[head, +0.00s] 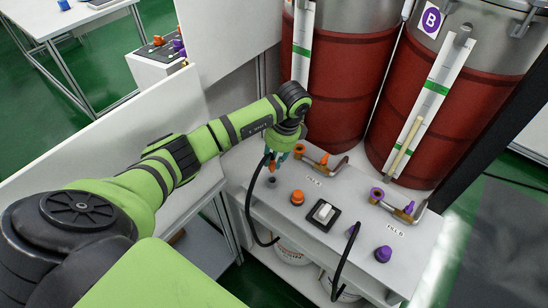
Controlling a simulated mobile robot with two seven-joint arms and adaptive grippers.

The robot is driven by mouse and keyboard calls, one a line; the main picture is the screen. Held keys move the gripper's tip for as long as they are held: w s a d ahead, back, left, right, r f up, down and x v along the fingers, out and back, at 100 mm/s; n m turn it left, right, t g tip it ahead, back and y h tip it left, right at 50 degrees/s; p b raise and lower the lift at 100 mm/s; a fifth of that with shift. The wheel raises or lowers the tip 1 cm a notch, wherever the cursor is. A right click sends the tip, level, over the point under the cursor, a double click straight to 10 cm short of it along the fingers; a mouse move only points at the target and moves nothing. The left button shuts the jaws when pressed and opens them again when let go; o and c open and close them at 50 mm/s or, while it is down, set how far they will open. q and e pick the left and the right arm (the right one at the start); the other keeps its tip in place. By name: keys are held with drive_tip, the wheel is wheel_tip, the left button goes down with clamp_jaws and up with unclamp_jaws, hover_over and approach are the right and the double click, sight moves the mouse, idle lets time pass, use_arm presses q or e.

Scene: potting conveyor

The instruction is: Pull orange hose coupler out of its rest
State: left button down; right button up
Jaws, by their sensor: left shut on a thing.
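My left gripper (279,155) comes in from the left and points down over the left part of the white bench (345,239). It is shut on the orange hose coupler (273,168), which shows only as a small orange piece below and between the fingers. A black hose (248,205) runs from the coupler and loops down past the bench's front edge. A small dark spot (272,181) on the bench top lies just below the coupler. I cannot tell whether the coupler is clear of its rest. My right gripper is not in view.
An orange knob (297,197), a switch (323,213) and a purple knob (383,254) stand on the bench. A purple coupler (352,230) with a second black hose sits at the front. Pipe fittings with orange and purple valves (409,207) lie behind, before red drums (430,120).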

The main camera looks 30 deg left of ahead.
use_arm(q)
drive_tip(key=shift+r, duration=0.2)
idle(0.3)
drive_tip(key=shift+r+p, duration=2.9)
drive_tip(key=shift+r, duration=0.45)
drive_tip(key=shift+f, duration=0.1)
